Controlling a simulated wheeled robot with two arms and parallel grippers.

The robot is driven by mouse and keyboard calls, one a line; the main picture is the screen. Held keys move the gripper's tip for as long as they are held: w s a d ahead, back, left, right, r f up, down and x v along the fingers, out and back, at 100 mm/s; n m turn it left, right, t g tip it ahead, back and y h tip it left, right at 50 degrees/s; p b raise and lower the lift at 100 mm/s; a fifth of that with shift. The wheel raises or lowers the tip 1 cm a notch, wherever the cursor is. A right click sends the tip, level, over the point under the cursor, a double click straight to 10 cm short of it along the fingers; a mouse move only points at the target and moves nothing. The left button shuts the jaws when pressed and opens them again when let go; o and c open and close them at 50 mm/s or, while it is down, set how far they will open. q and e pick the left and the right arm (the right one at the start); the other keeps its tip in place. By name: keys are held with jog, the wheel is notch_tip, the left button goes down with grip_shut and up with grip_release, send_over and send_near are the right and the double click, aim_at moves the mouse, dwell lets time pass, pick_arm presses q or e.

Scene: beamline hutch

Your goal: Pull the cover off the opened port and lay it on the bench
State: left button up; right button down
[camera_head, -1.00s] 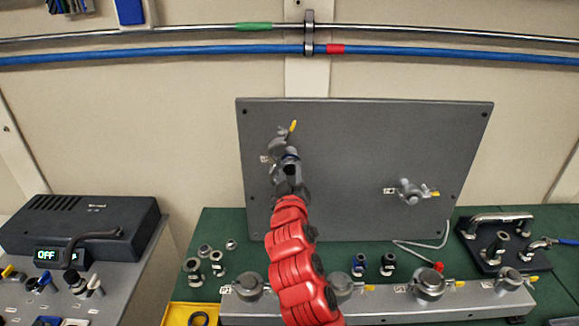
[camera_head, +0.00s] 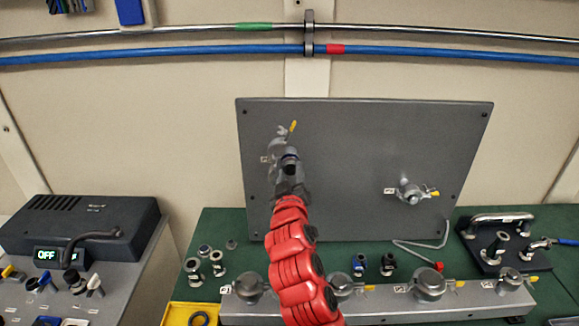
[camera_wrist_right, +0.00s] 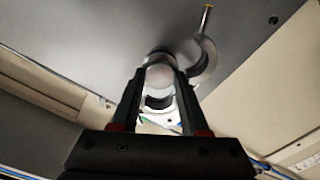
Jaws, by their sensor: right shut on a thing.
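A grey upright panel (camera_head: 365,150) stands at the back of the green bench (camera_head: 225,225). The port at its upper left has an open clamp (camera_head: 281,132) with a yellow-tipped lever; the clamp also shows in the right wrist view (camera_wrist_right: 206,55). My right gripper (camera_head: 288,160) is in front of this port and hides most of it. In the wrist view its fingers (camera_wrist_right: 160,76) are shut on a round metal cover (camera_wrist_right: 160,78). I cannot tell whether the cover still touches the port. My left gripper is not in view.
A second clamped port (camera_head: 410,191) is on the panel's right. A grey rail (camera_head: 385,301) with several clamped fittings runs along the bench front. Small fittings (camera_head: 360,264), a bent rod (camera_head: 420,248) and a black plate with a handle (camera_head: 485,242) stand behind it. A yellow tray (camera_head: 175,314) is front left.

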jog(key=shift+s+b, duration=0.35)
jog(key=shift+s, duration=0.7)
dwell(0.6)
jog(key=shift+s+b, duration=0.65)
jog(key=shift+s, duration=1.85)
